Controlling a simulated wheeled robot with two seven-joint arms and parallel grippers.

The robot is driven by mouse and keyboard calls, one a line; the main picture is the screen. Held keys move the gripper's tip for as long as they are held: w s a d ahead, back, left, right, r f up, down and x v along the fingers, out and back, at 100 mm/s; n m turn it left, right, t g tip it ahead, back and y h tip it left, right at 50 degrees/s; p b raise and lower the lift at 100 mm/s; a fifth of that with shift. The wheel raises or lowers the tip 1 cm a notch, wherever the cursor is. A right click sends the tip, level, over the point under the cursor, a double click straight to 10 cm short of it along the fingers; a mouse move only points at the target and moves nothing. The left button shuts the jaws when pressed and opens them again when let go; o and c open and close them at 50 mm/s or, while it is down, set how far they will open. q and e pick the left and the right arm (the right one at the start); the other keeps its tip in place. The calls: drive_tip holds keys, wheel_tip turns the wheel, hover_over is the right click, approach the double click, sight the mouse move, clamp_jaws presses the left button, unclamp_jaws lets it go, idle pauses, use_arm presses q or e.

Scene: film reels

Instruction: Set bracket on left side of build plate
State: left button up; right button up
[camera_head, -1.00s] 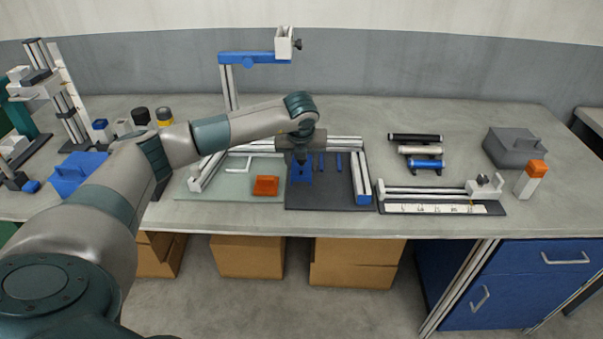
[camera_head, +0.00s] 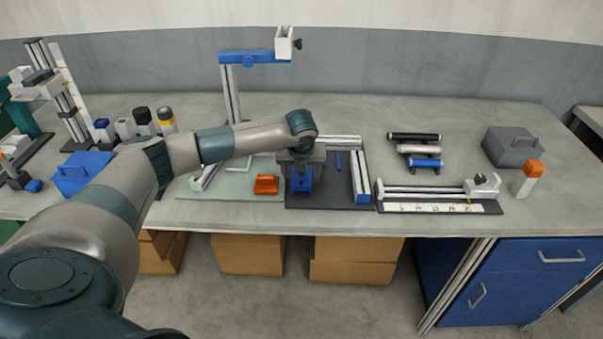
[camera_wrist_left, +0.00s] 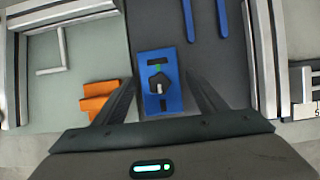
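A flat blue bracket (camera_head: 302,185) with a dark slot and hole is over the left side of the dark build plate (camera_head: 335,202). My left gripper (camera_head: 301,167) points down onto it from above. In the left wrist view the bracket (camera_wrist_left: 172,99) is between the two dark fingers (camera_wrist_left: 160,78), one close along each side. I cannot tell whether the fingers touch it, or whether it rests on the plate (camera_wrist_left: 212,60). My right gripper is not in view.
An orange block (camera_head: 266,184) lies on the pale green mat (camera_head: 222,192) just left of the plate. Thin blue strips (camera_wrist_left: 222,18) lie right of the bracket. Metal rails (camera_head: 361,180) edge the plate. A blue-and-metal stand (camera_head: 230,90) rises behind.

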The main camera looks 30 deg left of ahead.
sight(301, 180)
use_arm(q)
drive_tip(key=shift+r, duration=0.1)
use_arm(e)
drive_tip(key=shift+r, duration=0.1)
use_arm(q)
drive_tip(key=shift+s+r, duration=0.15)
drive_tip(key=shift+r, duration=0.25)
drive_tip(key=b+v, duration=0.2)
drive_tip(key=v, duration=0.1)
drive_tip(key=shift+s+d+r, duration=0.1)
drive_tip(key=shift+d+r, duration=0.05)
drive_tip(key=shift+r, duration=0.15)
drive_tip(key=b+v, duration=0.2)
drive_tip(key=v, duration=0.5)
drive_tip(key=shift+r, duration=0.2)
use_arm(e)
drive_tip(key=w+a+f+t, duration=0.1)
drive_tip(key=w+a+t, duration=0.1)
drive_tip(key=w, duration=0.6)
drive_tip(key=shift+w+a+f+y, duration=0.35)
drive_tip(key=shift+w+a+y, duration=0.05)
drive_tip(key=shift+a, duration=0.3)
use_arm(q)
drive_tip(key=shift+s+d, duration=0.1)
